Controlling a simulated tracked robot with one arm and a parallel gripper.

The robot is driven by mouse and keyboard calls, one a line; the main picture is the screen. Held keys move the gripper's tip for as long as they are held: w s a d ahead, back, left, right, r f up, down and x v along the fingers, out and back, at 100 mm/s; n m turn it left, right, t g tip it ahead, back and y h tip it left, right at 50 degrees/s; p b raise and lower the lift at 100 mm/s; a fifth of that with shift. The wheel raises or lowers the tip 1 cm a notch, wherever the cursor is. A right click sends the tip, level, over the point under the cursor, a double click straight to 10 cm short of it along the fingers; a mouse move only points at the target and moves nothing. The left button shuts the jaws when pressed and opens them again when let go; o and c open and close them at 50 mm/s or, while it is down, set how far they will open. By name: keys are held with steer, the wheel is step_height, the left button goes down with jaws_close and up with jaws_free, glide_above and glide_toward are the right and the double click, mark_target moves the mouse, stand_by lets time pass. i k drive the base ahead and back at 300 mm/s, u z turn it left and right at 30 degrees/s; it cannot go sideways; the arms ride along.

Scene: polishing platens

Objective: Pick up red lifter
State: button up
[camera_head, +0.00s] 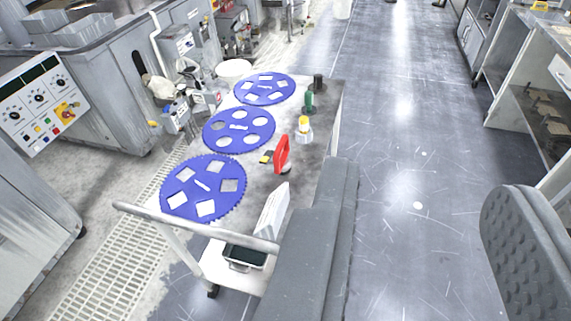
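The red lifter (282,154) stands upright on the top of a cart (255,180), near the cart's right side. It looks like a red handle on a small light base. My gripper (432,190) shows as two wide-apart dark grey fingers at the bottom of the view, the right one with a bumpy pad. It is open, with only bare floor showing between the fingers. The lifter is beyond and to the left of the left finger, apart from it. The left finger hides part of the cart's near right side.
Blue discs (203,187) with cut-outs lie along the cart's left side. A white rail (190,226) crosses the cart's near end. Machines stand left, a workbench right. The middle floor is clear.

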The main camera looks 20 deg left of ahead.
mark_target(282, 165)
steer(key=u, duration=0.1)
steer(key=i, duration=1)
steer(key=z, duration=0.1)
